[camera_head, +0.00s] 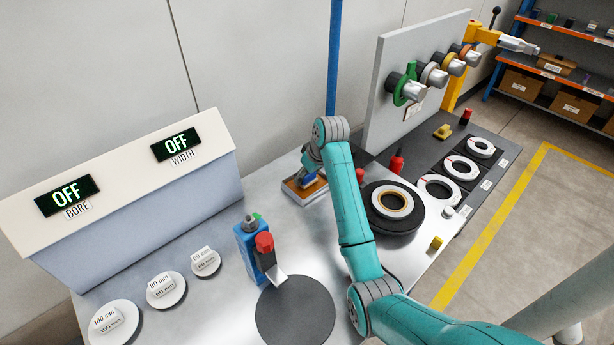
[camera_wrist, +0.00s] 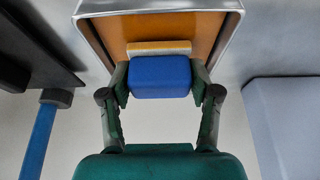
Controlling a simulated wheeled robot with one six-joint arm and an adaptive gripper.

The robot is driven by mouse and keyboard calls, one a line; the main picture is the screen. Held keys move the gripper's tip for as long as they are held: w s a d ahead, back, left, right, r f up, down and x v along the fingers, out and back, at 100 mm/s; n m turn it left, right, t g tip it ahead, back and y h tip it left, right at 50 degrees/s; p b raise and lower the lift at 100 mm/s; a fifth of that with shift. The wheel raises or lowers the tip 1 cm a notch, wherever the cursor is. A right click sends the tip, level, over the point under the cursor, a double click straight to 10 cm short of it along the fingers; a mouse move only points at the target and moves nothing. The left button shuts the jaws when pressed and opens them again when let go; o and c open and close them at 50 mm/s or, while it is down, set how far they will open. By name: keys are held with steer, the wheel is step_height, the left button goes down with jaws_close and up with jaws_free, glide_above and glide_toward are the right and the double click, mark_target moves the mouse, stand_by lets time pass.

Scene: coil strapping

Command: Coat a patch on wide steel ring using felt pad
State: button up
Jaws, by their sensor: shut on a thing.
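My gripper (camera_wrist: 160,82) is shut on the felt pad's blue block (camera_wrist: 160,76), with one finger on each side of it. A pale and orange strip (camera_wrist: 158,47), apparently the felt, shows at the block's far side. The pad is at a metal-rimmed tray with an orange-brown inside (camera_wrist: 112,32); whether it touches the bottom I cannot tell. In the head view my gripper (camera_head: 311,180) is at this tray (camera_head: 294,194), and the arm partly hides it. A pale ring with a tan inner band (camera_head: 405,208), possibly the wide steel ring, lies flat on a round black stand.
Several white rings (camera_head: 482,147) lie on the dark mat at right. A blue device with a red knob (camera_head: 252,248) stands beside a dark disc (camera_head: 295,312). A grey panel with pegs (camera_head: 410,70) rises at the back.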

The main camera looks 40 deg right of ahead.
steer(key=shift+r, duration=3.15)
